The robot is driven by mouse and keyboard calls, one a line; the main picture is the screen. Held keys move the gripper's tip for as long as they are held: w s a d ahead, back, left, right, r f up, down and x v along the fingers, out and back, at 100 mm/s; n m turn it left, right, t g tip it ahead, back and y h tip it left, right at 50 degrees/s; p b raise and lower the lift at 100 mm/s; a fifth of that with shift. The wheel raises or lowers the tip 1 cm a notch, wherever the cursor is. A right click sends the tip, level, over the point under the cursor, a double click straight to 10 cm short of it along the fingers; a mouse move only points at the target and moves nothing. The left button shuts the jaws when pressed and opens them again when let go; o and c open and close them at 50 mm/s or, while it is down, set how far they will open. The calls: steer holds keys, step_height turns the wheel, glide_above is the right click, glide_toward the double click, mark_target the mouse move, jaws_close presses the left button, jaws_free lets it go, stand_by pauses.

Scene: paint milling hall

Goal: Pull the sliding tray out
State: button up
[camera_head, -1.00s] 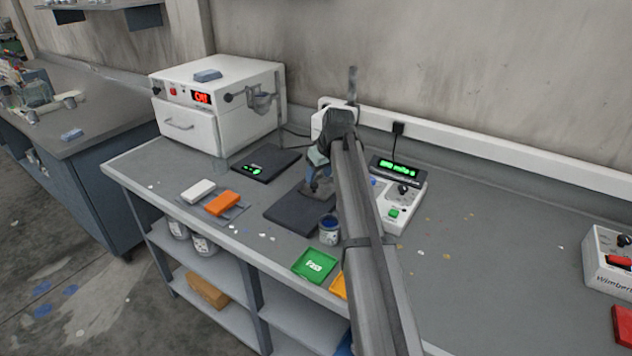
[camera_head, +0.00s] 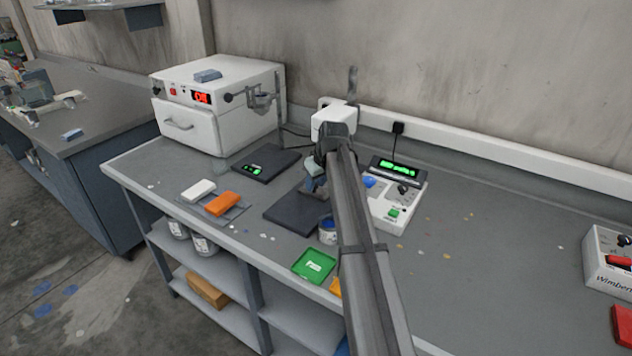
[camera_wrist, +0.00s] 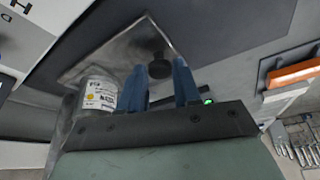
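The dark flat plate (camera_head: 292,216) on the bench, below the white machine head (camera_head: 334,121), may be the sliding tray; I cannot be sure. My gripper (camera_head: 318,188) is low over its right side, partly hidden by my arm. In the wrist view, the two blue fingers (camera_wrist: 160,88) are apart. A dark round knob (camera_wrist: 160,68) shows just beyond the gap between them, on or over a greyish plate (camera_wrist: 115,48). I cannot tell whether the fingers touch it. A labelled paint can (camera_wrist: 100,93) stands beside the fingers, and shows as a blue-filled can (camera_head: 328,237) in the head view.
A white oven (camera_head: 188,128) with a front handle stands at the back left. A black scale (camera_head: 266,163), an orange block (camera_head: 221,204), a white block (camera_head: 198,190) and a green tray (camera_head: 314,266) surround the plate. A control box (camera_head: 398,208) is to the right. The bench's right middle is mostly clear.

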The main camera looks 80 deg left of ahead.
jaws_close()
steer(key=s+d, duration=1)
steer(key=shift+s+d, duration=0.25)
steer(key=shift+d, duration=0.05)
steer(key=shift+o, duration=2.4)
jaws_free()
steer(key=shift+a, duration=0.1)
